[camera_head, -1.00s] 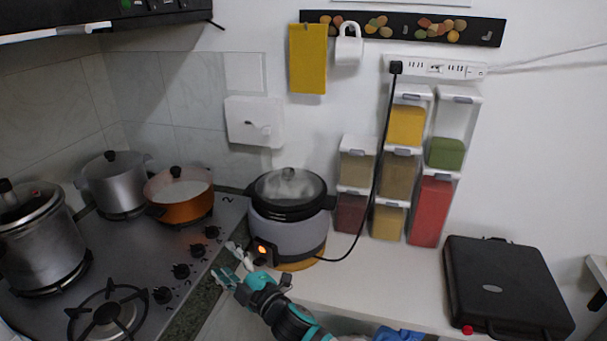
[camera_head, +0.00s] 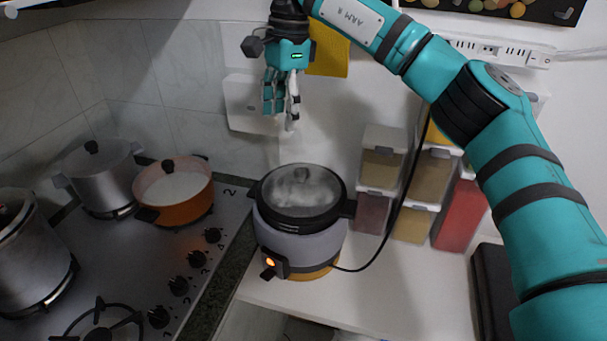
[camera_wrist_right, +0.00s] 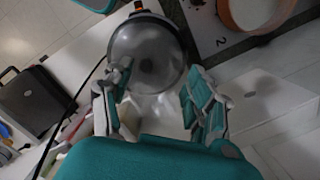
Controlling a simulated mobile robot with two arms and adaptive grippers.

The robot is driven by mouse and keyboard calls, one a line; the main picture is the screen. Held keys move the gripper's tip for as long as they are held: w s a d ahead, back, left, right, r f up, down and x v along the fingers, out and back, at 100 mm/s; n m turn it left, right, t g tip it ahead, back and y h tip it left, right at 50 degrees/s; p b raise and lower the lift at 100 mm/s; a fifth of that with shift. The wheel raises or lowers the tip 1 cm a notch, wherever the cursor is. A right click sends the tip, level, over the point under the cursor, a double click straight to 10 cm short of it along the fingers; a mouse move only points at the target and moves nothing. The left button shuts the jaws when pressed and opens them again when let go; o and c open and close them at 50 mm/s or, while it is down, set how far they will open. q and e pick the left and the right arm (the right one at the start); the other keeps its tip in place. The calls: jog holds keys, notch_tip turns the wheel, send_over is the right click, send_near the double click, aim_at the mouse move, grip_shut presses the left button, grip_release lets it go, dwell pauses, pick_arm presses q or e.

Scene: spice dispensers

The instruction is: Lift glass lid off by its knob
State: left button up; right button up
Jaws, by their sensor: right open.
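The glass lid (camera_head: 288,193) sits on the grey cooker (camera_head: 301,238), which has an orange light lit on its front. The lid's knob (camera_head: 301,174) stands at its middle; the glass looks cloudy. My right gripper (camera_head: 284,115) is open and empty, pointing down above the cooker's back side, clear of the lid. In the right wrist view the lid (camera_wrist_right: 145,58) shows beyond the two spread fingers of my right gripper (camera_wrist_right: 163,108); the knob is hard to make out there, partly behind a finger. My left gripper is not in view.
An orange pot (camera_head: 174,190) and a silver pot (camera_head: 99,178) stand on the stove at the left. Stacked spice dispensers (camera_head: 383,160) stand right of the cooker. A black cable (camera_head: 404,190) hangs beside it. A black case (camera_head: 492,290) is partly behind my arm.

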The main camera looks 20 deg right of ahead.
jog(key=d+r+h, duration=0.1)
jog(key=d+r, duration=0.1)
jog(key=d, duration=0.2)
send_over(301, 171)
notch_tip(301, 171, down, 4)
jog(key=f, duration=0.6)
jog(key=shift+w+d+f, duration=0.1)
jog(key=shift+w+f, duration=0.05)
jog(key=shift+w, duration=0.1)
jog(key=shift+f+p, duration=0.35)
jog(key=shift+f, duration=0.15)
jog(key=shift+s+f+p, duration=0.15)
jog(key=shift+f+p, duration=0.15)
jog(key=shift+p, duration=0.05)
notch_tip(301, 171, down, 4)
jog(key=shift+r+p, duration=0.15)
jog(key=shift+p, duration=0.7)
jog(key=shift+f, duration=0.45)
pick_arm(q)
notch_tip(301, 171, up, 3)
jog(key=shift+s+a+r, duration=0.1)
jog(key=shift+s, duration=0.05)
